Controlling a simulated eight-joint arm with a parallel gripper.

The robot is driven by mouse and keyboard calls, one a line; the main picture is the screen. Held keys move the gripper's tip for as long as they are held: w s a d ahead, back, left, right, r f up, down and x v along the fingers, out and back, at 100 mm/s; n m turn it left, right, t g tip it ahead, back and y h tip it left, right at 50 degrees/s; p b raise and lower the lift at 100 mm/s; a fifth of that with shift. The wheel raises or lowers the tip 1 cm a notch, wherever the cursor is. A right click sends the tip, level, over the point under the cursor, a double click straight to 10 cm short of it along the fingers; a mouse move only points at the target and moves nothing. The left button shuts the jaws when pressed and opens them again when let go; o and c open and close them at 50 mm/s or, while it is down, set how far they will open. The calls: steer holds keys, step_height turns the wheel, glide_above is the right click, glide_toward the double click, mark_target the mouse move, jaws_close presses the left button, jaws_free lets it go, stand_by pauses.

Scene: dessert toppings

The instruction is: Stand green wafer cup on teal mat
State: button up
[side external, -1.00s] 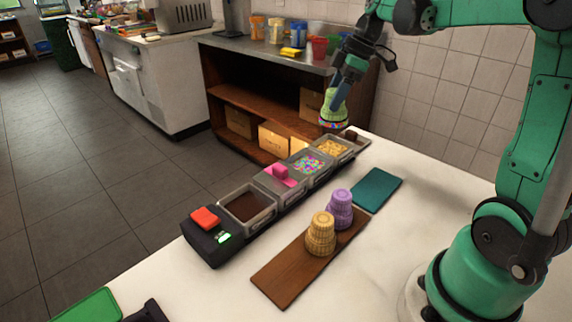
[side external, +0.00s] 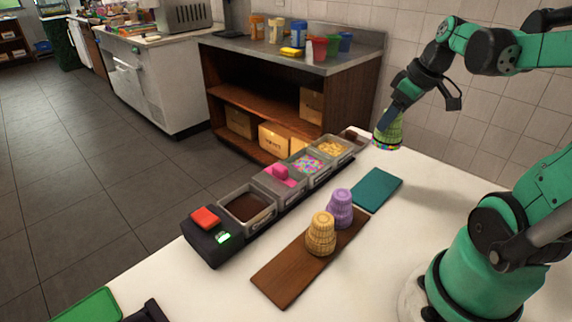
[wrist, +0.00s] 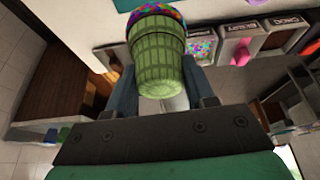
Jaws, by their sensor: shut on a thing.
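The green wafer cup (side external: 387,131) is held by my gripper (side external: 389,118) above the far end of the white table, upside down, with a band of multicoloured sprinkles around its lower rim. In the wrist view the green cup (wrist: 160,62) sits between the two fingers of my gripper (wrist: 165,85), its sprinkled rim at the top of the picture. The teal mat (side external: 377,190) lies flat and bare on the table, nearer the camera than the cup. The cup is in the air, apart from the mat.
A wooden board (side external: 280,275) carries a tan wafer cup (side external: 321,235) and a purple wafer cup (side external: 340,208) close to the mat. A row of topping trays (side external: 248,206) runs along the left table edge. Open white table lies right of the mat.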

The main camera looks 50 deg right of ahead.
step_height(320, 180, down, 11)
steer(key=shift+f, duration=0.15)
stand_by(0.5)
steer(key=shift+f, duration=0.1)
steer(key=o, duration=0.9)
steer(key=shift+o, duration=0.2)
steer(key=v, duration=1.2)
steer(key=w+a+t, duration=0.1)
steer(key=w+a, duration=0.1)
steer(key=a, duration=0.4)
steer(key=w+a+f, duration=0.1)
steer(key=w+a, duration=0.2)
steer(key=a, duration=0.3)
steer(key=w+a+t, duration=0.1)
steer(key=w+a, duration=0.2)
steer(key=a, duration=0.3)
steer(key=shift+f+t, duration=0.15)
steer(key=shift+t, duration=0.15)
steer(key=shift+w, duration=0.15)
